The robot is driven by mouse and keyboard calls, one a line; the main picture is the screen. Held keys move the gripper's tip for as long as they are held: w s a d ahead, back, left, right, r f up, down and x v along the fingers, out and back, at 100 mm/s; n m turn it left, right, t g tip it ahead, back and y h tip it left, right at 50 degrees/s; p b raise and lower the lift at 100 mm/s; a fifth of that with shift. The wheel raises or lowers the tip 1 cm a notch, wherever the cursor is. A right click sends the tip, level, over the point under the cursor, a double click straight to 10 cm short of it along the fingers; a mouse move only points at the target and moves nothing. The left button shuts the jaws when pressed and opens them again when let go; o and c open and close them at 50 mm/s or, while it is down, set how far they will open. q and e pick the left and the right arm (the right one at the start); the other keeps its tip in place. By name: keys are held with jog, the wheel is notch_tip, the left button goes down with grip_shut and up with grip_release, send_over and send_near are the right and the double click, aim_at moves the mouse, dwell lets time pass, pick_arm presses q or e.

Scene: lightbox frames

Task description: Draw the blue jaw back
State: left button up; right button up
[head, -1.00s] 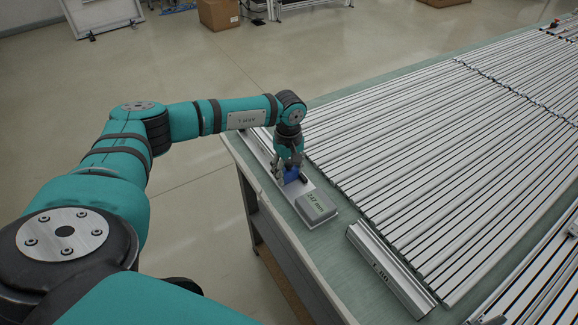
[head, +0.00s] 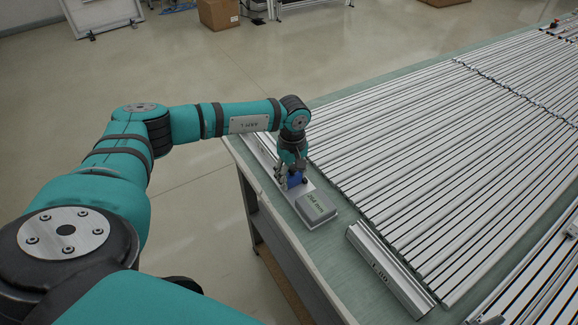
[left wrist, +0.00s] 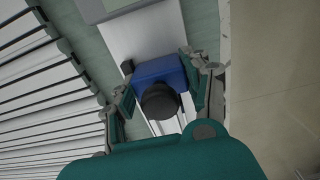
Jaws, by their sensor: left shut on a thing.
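The blue jaw (head: 294,179) sits on a long pale measuring rail (head: 306,188) at the table's left edge. My left gripper (head: 290,179) points down and is shut on the jaw. In the left wrist view the blue jaw (left wrist: 161,73) lies between the two fingers of the gripper (left wrist: 160,90), with a round black knob (left wrist: 159,101) on it. A grey display box (head: 317,207) with a green readout stands at the near end of the rail; its digits are too small to read surely. My right gripper is not in view.
Many aluminium profiles (head: 440,140) lie side by side across the table to the right of the rail. A short labelled profile (head: 388,270) lies near the front. A strip of green tabletop (head: 340,240) is bare around the display box.

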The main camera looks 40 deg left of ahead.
aim_at(300, 195)
pick_arm(q)
jog(key=shift+s+d+p, duration=0.25)
jog(key=shift+s+d, duration=0.1)
jog(key=shift+d, duration=0.5)
jog(key=shift+s+d+p, duration=0.2)
jog(key=shift+s+d, duration=0.15)
jog(key=shift+d, duration=0.55)
jog(key=shift+s+d+f, duration=0.25)
jog(key=shift+d, duration=0.05)
dwell(1.0)
jog(key=o, duration=1.4)
jog(key=shift+w+d+r, duration=0.1)
jog(key=shift+a+r, duration=0.2)
jog(key=shift+r, duration=0.35)
notch_tip(300, 195, up, 11)
jog(key=shift+r, duration=0.1)
